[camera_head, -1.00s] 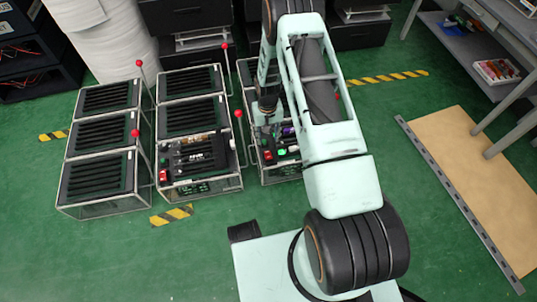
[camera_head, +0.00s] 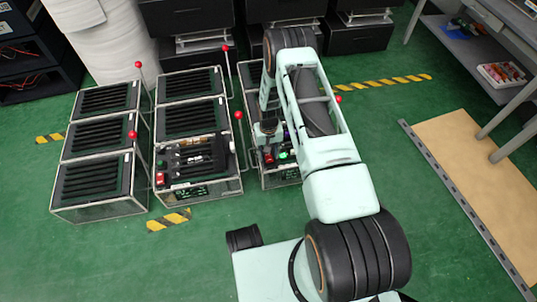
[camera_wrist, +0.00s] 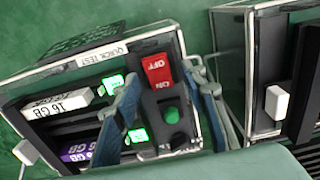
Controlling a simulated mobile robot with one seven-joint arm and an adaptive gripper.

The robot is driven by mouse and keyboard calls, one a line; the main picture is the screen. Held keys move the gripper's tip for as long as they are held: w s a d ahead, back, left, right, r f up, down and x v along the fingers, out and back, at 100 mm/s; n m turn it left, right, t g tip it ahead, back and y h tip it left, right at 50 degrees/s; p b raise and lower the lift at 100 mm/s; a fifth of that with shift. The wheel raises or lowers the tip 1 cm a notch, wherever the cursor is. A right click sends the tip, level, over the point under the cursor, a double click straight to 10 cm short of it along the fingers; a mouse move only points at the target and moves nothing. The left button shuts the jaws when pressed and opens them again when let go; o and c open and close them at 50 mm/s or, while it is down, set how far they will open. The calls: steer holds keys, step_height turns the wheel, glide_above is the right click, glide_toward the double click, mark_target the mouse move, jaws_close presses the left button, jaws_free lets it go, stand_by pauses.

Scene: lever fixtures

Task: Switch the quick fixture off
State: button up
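The quick fixture (camera_head: 284,179) is the front box of the right-hand row, partly hidden by my arm in the head view. In the wrist view its "QUICK TEST" label (camera_wrist: 102,56) shows on the near edge. A red rocker switch (camera_wrist: 157,69) marked OFF sits in a black panel with a round green button (camera_wrist: 171,115) beside it. Green lights glow beside the drives labelled 16 GB (camera_wrist: 62,104). My gripper (camera_wrist: 165,82) is open, one finger on each side of the switch panel, with nothing between the fingers seen gripped. Finger contact cannot be told.
A neighbouring fixture (camera_head: 190,160) with its own red switch stands to the left, and another row (camera_head: 97,178) further left. Levers with red knobs (camera_head: 238,115) rise beside the boxes. Green floor (camera_head: 120,255) is free in front.

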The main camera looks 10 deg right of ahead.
steer(key=shift+c, duration=0.3)
jaws_close()
steer(key=shift+s+r+t+p, duration=0.1)
steer(key=shift+s+t+p, duration=0.1)
steer(key=shift+t+p, duration=0.25)
steer(key=shift+s+t+p, duration=0.25)
steer(key=shift+t+p, duration=0.25)
steer(key=shift+t, duration=0.15)
steer(key=shift+s+t, duration=0.15)
steer(key=shift+t, duration=0.65)
steer(key=shift+s+t, duration=0.15)
steer(key=shift+t, duration=0.65)
steer(key=shift+o, duration=0.3)
jaws_free()
